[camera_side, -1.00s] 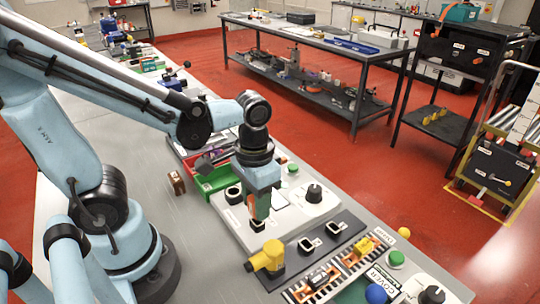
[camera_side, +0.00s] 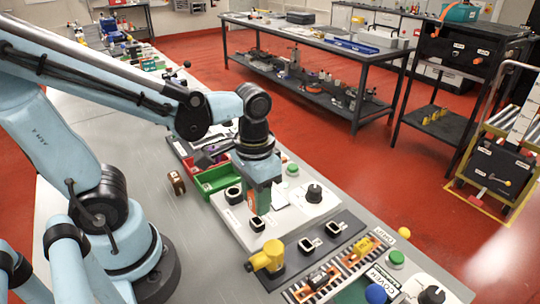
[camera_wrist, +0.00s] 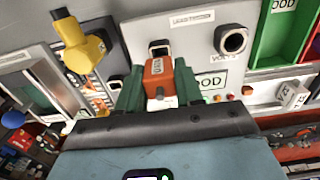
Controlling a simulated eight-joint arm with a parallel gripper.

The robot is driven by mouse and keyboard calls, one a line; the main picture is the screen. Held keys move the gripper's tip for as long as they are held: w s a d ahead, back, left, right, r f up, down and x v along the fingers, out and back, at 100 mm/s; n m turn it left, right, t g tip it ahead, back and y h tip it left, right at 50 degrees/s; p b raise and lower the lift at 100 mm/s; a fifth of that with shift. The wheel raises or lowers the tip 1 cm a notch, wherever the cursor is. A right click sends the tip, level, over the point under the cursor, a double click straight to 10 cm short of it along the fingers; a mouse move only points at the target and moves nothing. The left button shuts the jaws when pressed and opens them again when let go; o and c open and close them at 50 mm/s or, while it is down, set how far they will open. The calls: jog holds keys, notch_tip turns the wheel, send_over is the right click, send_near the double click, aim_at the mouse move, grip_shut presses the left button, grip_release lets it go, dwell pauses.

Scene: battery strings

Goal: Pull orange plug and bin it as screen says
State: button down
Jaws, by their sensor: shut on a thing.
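The orange plug (camera_wrist: 157,72) is between the green fingers of my gripper (camera_wrist: 158,88) in the wrist view. In the side view my gripper (camera_side: 259,206) points down, its tip close above a black square socket (camera_side: 256,223) on the light tester board (camera_side: 285,215). That socket (camera_wrist: 160,46) shows just beyond the plug in the wrist view; I cannot tell whether plug and socket touch. A green bin (camera_side: 218,179) stands behind the board, with a label ending "OOD" in the wrist view.
A yellow plug (camera_side: 268,258) stands at the board's near side. Two more sockets (camera_side: 308,245) sit on a dark strip to the right. A black knob (camera_side: 314,193) rises from the board. A brown object (camera_side: 176,182) lies left of the green bin.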

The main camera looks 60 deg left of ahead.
jog(key=shift+r, duration=2.2)
jog(key=s+a+r+n, duration=0.1)
jog(key=a+r+n, duration=0.1)
jog(key=a+n, duration=0.5)
jog(key=shift+s+a+f+n, duration=0.2)
jog(key=shift+a+f+n, duration=0.15)
jog(key=shift+a+f, duration=1.5)
jog(key=shift+s+a+f+n, duration=0.2)
jog(key=shift+a+f+n, duration=0.1)
jog(key=shift+a+f, duration=1.6)
jog(key=shift+s+a+f+n, duration=0.2)
jog(key=shift+a+f+n, duration=0.15)
jog(key=shift+a+f, duration=1.5)
jog(key=shift+a+f, duration=0.15)
jog(key=shift+f, duration=0.05)
jog(key=shift+f, duration=0.3)
jog(key=c, duration=0.7)
grip_release()
jog(key=shift+s, duration=0.15)
jog(key=shift+c, duration=0.2)
